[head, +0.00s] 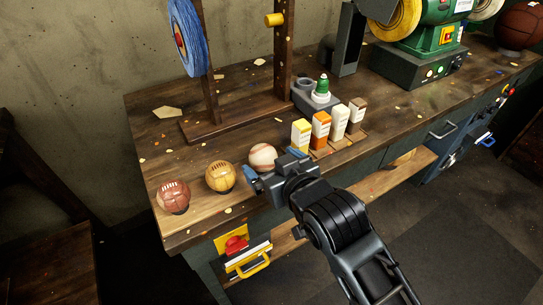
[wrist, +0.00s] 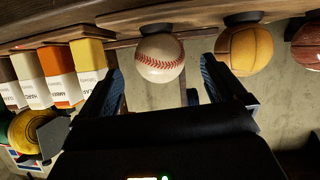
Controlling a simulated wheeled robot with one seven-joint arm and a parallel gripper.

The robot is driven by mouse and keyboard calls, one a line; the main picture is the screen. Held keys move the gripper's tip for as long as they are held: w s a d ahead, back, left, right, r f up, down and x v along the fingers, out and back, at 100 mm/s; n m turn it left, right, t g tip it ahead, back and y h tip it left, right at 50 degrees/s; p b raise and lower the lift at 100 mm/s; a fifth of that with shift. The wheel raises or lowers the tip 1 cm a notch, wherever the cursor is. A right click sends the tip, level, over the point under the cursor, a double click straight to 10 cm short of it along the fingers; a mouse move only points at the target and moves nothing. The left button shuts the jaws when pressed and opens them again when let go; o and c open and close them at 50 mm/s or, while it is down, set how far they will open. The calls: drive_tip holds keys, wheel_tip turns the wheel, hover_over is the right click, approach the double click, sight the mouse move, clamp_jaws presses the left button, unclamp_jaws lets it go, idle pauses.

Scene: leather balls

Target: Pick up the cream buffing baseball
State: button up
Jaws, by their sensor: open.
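The cream baseball (head: 263,157) with red stitching sits on the wooden workbench (head: 160,128), near its front edge. In the wrist view the baseball (wrist: 160,58) is upper centre, between and beyond the fingertips. My gripper (head: 270,168) is open and empty, right at the ball's front side in the head view. In the wrist view its two blue fingers (wrist: 160,75) flank the ball with gaps; I cannot tell whether either touches it. A tan ball (head: 220,176) and a brown laced ball (head: 173,197) stand to the left of the baseball.
Several small labelled boxes (head: 320,130) stand close to the right of the baseball. A wooden frame (head: 207,125) with a blue wheel rises behind. A green buffing machine (head: 420,45) stands further right. The bench top left of the frame is mostly clear.

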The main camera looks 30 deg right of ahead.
sight(260, 154)
drive_tip(key=x, duration=0.6)
drive_tip(key=shift+w+f, duration=0.2)
drive_tip(key=shift+w, duration=0.15)
drive_tip(key=c, duration=1)
drive_tip(key=shift+r, duration=0.1)
